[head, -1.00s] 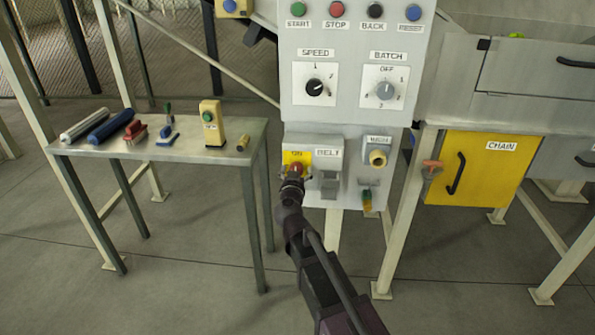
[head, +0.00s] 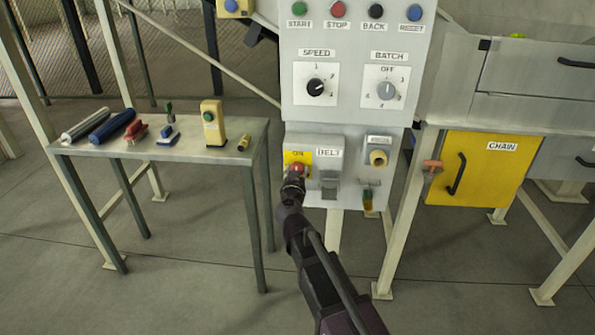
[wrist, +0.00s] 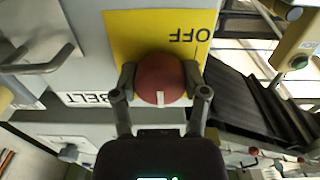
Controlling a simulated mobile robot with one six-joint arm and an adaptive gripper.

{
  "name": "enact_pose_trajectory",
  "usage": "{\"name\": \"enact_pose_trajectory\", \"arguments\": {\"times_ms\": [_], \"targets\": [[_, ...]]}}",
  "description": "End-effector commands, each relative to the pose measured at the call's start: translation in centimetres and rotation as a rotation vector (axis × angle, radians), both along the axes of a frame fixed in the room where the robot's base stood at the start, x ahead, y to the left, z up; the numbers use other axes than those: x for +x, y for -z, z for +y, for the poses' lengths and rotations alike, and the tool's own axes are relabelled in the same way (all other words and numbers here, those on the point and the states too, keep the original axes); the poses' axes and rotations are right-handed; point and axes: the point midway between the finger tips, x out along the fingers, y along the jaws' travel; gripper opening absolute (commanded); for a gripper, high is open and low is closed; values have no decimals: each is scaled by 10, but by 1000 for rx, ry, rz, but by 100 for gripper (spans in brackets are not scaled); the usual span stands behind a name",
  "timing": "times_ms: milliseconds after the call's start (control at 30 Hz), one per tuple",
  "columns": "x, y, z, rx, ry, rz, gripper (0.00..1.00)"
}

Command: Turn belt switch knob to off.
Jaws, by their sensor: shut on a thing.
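The red belt switch knob (head: 297,168) sits on a yellow plate (head: 290,157) at the left of the grey panel box marked BELT. The yellow plate (wrist: 125,35) there shows OFF upside down above the knob. My gripper (head: 294,178) is shut on the knob, one finger on each side of it in the wrist view. My gripper hides the plate's lower part in the head view.
The SPEED dial (head: 316,87) and BATCH dial (head: 386,90) are above. A side table (head: 180,155) with several small tools stands left.

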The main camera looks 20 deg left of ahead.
Motion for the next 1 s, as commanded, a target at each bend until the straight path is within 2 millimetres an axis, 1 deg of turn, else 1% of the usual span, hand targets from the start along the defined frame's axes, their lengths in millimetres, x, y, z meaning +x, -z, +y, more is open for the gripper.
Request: {"name": "enact_pose_trajectory", "arguments": {"times_ms": [167, 367, 1000], "targets": [[1, 0, 0, -77, 3, -18, 10], [1, 0, 0, -214, 3, -51, 10], [2, -1, 0, -797, 2, -189, 10]]}}
